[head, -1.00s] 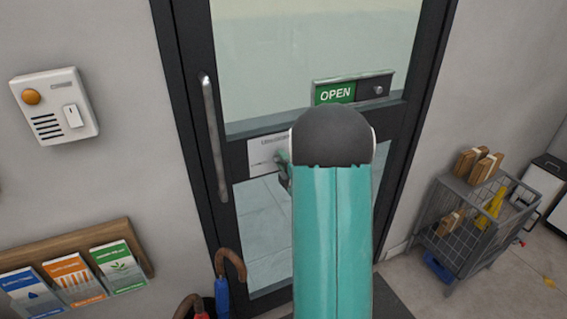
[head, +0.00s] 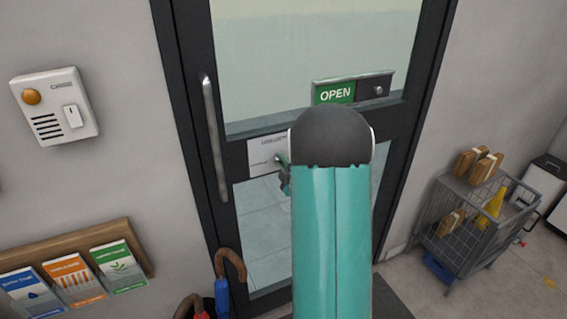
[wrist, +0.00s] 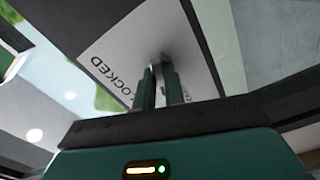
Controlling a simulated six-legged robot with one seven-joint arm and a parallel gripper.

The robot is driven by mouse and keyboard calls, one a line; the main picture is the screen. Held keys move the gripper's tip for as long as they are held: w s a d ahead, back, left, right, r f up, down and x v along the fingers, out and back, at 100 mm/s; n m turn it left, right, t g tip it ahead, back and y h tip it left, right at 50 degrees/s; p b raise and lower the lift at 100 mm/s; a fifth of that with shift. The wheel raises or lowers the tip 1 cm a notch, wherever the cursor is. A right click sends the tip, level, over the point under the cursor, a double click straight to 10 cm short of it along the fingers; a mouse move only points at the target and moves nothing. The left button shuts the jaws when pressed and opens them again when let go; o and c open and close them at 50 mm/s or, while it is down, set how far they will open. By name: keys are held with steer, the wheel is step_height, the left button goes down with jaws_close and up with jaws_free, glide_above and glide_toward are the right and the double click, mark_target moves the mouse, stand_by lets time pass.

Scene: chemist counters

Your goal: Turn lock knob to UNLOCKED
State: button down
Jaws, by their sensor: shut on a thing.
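The white lock plate (head: 262,155) is on the dark crossbar of the glass door, partly hidden behind my arm in the head view. In the wrist view the plate (wrist: 115,45) fills the upper middle, and the letters "OCKED" show on it, tilted; the start of the word is not clear. The lock knob (wrist: 160,60) is a small grey piece on the plate, mostly covered by the fingers. My gripper (wrist: 161,76) is shut on the knob, its two dark green fingers on either side. In the head view my gripper (head: 283,172) shows only partly beside my arm.
A vertical door handle (head: 213,140) is left of the plate. A green OPEN sign (head: 335,93) is above it. An intercom (head: 54,105), a leaflet rack (head: 140,258) and umbrellas (head: 222,297) are at left. A wire cart (head: 465,235) stands at right.

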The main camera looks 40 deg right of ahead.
steer(key=m, duration=1.4)
steer(key=shift+w+r, duration=0.1)
stand_by(0.5)
steer(key=c, duration=1.4)
jaws_free()
steer(key=shift+c, duration=0.2)
steer(key=v, duration=1.4)
steer(key=shift+w, duration=0.2)
